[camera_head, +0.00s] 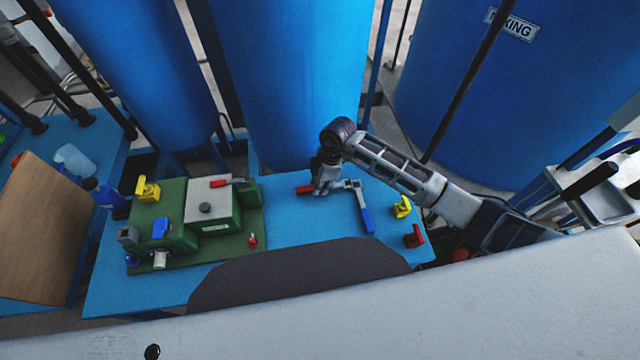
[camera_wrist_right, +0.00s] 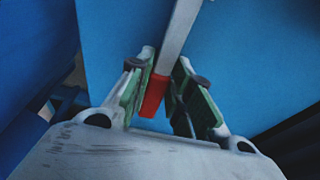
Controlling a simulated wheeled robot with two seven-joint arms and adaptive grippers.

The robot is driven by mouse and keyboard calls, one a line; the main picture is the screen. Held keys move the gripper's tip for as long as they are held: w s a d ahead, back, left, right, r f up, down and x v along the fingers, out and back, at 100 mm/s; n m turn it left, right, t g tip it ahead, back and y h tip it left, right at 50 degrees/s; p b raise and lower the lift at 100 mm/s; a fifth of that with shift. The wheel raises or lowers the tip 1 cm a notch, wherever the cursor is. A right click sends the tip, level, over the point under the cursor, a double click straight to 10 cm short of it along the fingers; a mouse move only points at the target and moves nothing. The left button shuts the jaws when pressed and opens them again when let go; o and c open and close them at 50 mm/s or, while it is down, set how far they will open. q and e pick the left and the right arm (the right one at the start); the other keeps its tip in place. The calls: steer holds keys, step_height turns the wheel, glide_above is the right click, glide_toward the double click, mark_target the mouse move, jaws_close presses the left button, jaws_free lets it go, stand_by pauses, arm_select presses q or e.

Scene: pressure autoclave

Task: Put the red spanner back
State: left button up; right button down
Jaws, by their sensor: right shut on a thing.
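The red spanner shows its red handle end (camera_head: 304,189) at the left of my right gripper (camera_head: 323,184) in the head view. In the right wrist view, its red handle (camera_wrist_right: 154,96) lies between my right gripper's fingers (camera_wrist_right: 168,95), with the grey metal shaft (camera_wrist_right: 178,38) running away upward. My right gripper is shut on it, low over the blue table. The gripper hides part of the spanner, and I cannot tell whether it touches the table. My left gripper is not in view.
A blue-handled spanner (camera_head: 366,218) lies close to the right of my gripper. A green machine (camera_head: 175,240) fills the left part. Blue tanks (camera_head: 290,80) stand behind.

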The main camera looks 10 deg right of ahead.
steer(key=shift+f, duration=0.3)
steer(key=c, duration=1.3)
jaws_free()
steer(key=shift+r, duration=0.15)
steer(key=shift+r, duration=0.55)
steer(key=v, duration=1.1)
steer(key=shift+r, duration=0.35)
steer(key=shift+d, duration=0.1)
